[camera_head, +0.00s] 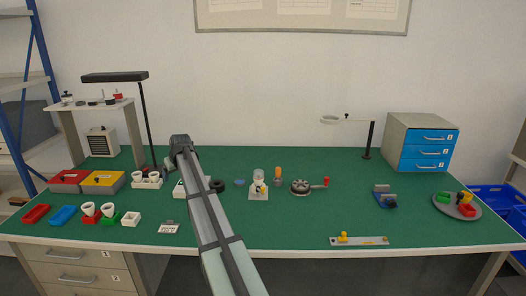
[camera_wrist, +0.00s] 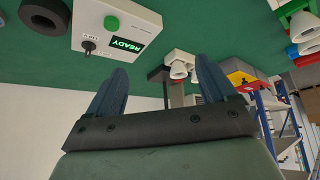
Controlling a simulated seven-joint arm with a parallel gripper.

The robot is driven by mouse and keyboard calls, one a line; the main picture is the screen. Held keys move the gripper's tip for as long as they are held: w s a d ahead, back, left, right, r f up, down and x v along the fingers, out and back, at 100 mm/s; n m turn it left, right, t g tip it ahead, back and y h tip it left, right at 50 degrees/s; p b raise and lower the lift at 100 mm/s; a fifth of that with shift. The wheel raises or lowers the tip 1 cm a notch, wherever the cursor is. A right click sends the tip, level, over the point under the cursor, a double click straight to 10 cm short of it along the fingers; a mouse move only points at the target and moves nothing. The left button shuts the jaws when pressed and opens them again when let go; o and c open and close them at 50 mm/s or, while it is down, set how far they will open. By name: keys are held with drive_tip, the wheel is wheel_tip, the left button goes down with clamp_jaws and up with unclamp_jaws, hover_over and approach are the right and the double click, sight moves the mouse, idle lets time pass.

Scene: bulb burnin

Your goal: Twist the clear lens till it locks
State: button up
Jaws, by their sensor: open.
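At this size I cannot tell whether the cap is locked. The fixture does not show in the wrist view. My gripper (camera_head: 181,141) is up and to the left of it in the head view, apart from it. In the wrist view my gripper (camera_wrist: 160,88) has its two blue-grey fingers spread, with nothing between them.
A white control box (camera_wrist: 115,28) shows a green READY display, a green button and a switch. A dark ring (camera_head: 217,185) lies beside it. White cone-shaped parts in a holder (camera_head: 146,180) stand left of my arm. A round clamp with a red-knobbed handle (camera_head: 301,187) is right of the fixture.

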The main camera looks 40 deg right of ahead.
drive_tip(key=s+d+r+m+g, duration=0.15)
drive_tip(key=s+d, duration=0.25)
drive_tip(key=d, duration=0.5)
drive_tip(key=s+d+r, duration=0.2)
drive_tip(key=s+d, duration=0.2)
drive_tip(key=d, duration=0.4)
drive_tip(key=m, duration=0.2)
approach(259, 171)
drive_tip(key=shift+n+g+h, duration=0.25)
drive_tip(key=shift+g+h, duration=0.05)
drive_tip(key=shift+g, duration=0.15)
drive_tip(key=x, duration=0.9)
drive_tip(key=shift+w+a, duration=0.35)
drive_tip(key=shift+w, duration=0.05)
drive_tip(key=c, duration=1.1)
